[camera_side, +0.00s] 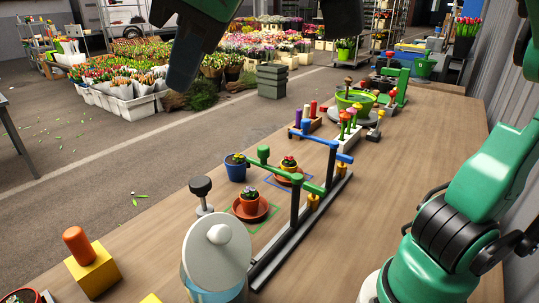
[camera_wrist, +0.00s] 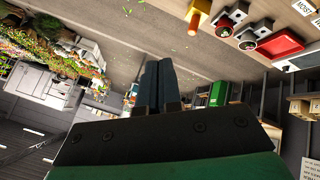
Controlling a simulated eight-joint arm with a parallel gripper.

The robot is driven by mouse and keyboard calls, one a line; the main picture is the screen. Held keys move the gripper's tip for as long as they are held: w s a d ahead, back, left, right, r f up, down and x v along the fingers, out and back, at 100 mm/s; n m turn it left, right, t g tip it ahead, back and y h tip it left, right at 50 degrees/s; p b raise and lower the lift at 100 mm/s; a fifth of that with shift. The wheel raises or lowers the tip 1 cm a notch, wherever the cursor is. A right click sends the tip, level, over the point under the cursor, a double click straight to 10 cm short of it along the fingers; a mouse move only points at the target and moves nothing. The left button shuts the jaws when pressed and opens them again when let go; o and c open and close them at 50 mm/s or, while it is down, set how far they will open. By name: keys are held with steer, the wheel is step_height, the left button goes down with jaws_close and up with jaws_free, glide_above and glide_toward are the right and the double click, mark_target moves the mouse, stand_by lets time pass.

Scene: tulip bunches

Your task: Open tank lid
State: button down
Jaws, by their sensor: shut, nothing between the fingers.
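The tank (camera_side: 215,297) stands at the bottom of the side view, with clear walls and pale blue water showing below its lid. The pale round lid (camera_side: 208,265) has a white knob (camera_side: 219,234) and covers most of the tank from this angle. The lid looks tilted, and I cannot tell whether it sits fully on the rim. My gripper (camera_side: 185,68) is at the top of the side view, high above and well apart from the tank. In the wrist view its dark fingers (camera_wrist: 158,88) are together and empty. The tank is not recognisable in the wrist view.
A black-knobbed post (camera_side: 201,190), a potted plant on a red saucer (camera_side: 252,211) and a green-armed rail frame (camera_side: 297,205) stand close behind the lid. A yellow block with an orange handle (camera_side: 94,270) is at left.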

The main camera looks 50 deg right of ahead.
step_height(320, 180, down, 4)
steer(key=w+a+m+g, duration=0.2)
steer(key=m+g, duration=0.2)
glide_above(201, 232)
steer(key=w+a, duration=0.1)
steer(key=w, duration=0.2)
step_height(201, 232, down, 9)
steer(key=s, duration=0.1)
steer(key=f, duration=0.1)
steer(key=s, duration=0.1)
steer(key=shift+s+d+f, duration=0.25)
steer(key=shift+s, duration=0.05)
steer(key=shift+s+d+f, duration=0.15)
steer(key=shift+s+f, duration=0.15)
steer(key=shift+s, duration=0.2)
steer(key=shift+s+r+t, duration=0.1)
steer(key=shift+s+t, duration=0.2)
steer(key=shift+s+r+t, duration=0.1)
steer(key=shift+s+t, duration=0.25)
steer(key=shift+t, duration=0.05)
